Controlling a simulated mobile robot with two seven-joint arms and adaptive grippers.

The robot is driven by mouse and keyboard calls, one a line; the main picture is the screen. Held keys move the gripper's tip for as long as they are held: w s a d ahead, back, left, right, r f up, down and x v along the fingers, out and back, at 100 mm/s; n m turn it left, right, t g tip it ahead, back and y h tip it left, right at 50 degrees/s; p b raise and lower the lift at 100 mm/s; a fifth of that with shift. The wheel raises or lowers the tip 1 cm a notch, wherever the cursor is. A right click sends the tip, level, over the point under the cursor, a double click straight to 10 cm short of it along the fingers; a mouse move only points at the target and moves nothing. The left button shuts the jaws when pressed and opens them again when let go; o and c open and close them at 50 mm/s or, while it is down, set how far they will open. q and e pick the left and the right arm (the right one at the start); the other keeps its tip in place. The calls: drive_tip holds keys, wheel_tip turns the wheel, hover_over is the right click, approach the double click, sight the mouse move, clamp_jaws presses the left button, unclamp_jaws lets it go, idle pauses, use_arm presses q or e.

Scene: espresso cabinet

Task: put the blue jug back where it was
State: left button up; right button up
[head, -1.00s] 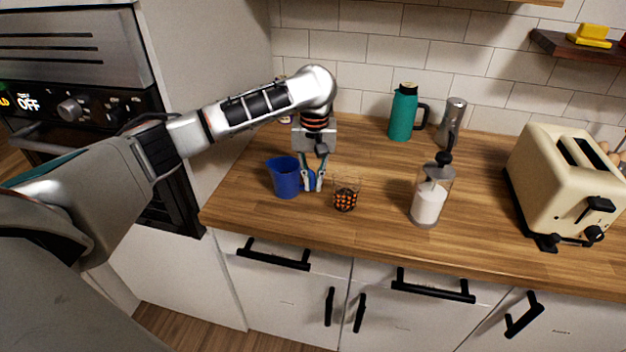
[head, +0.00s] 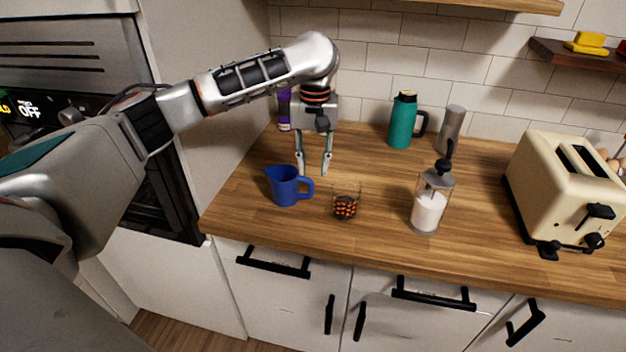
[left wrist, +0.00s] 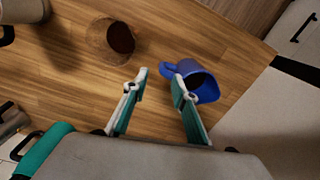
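The blue jug (head: 285,186) stands upright on the wooden counter, near its left front, with its handle to the right. In the left wrist view the jug (left wrist: 206,88) lies just beyond the right-hand fingertip, its handle reaching toward the gap between the fingers. My left gripper (head: 314,172) is open and empty, above and behind the handle, apart from it in the head view. The gripper's open fingers also show in the left wrist view (left wrist: 160,85). My right gripper is not in view.
A glass with dark and orange contents (head: 345,204) stands close to the jug's right. A glass jar of white stuff (head: 429,208), a teal flask (head: 403,122), a grey bottle (head: 451,130) and a toaster (head: 560,190) are farther right. A purple bottle (head: 284,110) stands behind.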

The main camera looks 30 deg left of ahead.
use_arm(q)
drive_tip(key=shift+r, duration=2.15)
